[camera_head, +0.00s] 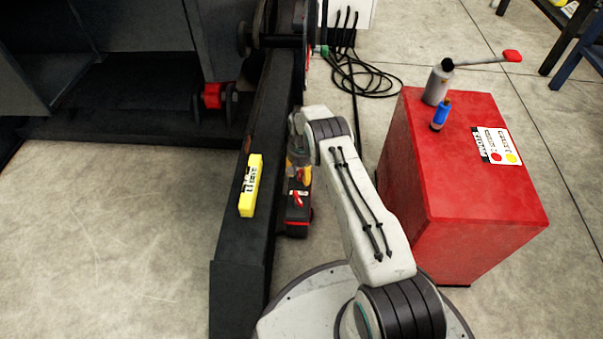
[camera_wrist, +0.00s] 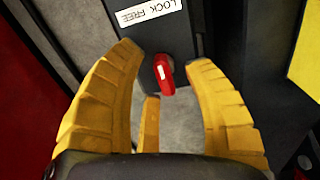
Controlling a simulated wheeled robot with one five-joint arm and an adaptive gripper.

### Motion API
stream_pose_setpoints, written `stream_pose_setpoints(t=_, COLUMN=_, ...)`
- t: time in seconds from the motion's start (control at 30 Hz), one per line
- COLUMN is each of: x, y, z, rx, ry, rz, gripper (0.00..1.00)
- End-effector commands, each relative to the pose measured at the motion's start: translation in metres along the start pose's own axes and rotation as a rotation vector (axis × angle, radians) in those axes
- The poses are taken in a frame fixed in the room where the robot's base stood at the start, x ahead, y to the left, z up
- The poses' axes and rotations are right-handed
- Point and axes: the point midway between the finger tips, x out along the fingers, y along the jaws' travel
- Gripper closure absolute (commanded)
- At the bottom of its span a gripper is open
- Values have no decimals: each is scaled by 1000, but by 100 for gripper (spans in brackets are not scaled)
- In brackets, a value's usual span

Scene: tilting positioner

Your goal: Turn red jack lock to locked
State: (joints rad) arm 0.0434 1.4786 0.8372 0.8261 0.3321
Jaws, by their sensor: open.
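The red jack lock (camera_wrist: 164,74) is a small red lever with a white mark, on a dark plate below a white "LOCK FREE" label (camera_wrist: 150,11). In the wrist view the lever stands nearly upright, tilted slightly. My gripper (camera_wrist: 168,62) is open, with its yellow fingers to the left and right of the lever and visible gaps on both sides. In the head view my gripper (camera_head: 301,172) is partly hidden by my wrist, just above the black box (camera_head: 298,215) that carries the red lever (camera_head: 298,197).
The black box sits against a long dark beam (camera_head: 238,243) with a yellow labelled block (camera_head: 251,185) on it. Black cables (camera_head: 365,75) lie on the floor behind.

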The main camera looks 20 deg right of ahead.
Motion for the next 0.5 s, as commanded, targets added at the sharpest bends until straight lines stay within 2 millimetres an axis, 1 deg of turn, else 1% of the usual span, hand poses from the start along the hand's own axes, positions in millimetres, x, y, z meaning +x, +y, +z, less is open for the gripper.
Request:
stream_pose_setpoints(t=0.13, x=-4, y=0, z=-1, rx=0, ry=1, rz=0, gripper=54)
stream_pose_setpoints(t=0.27, x=-16, y=0, z=-1, rx=0, ry=2, rz=-1, gripper=54)
stream_pose_setpoints(t=0.37, x=-30, y=0, z=-1, rx=0, ry=2, rz=-1, gripper=54)
stream_pose_setpoints(t=0.5, x=-55, y=0, z=-1, rx=0, ry=4, rz=-1, gripper=54)
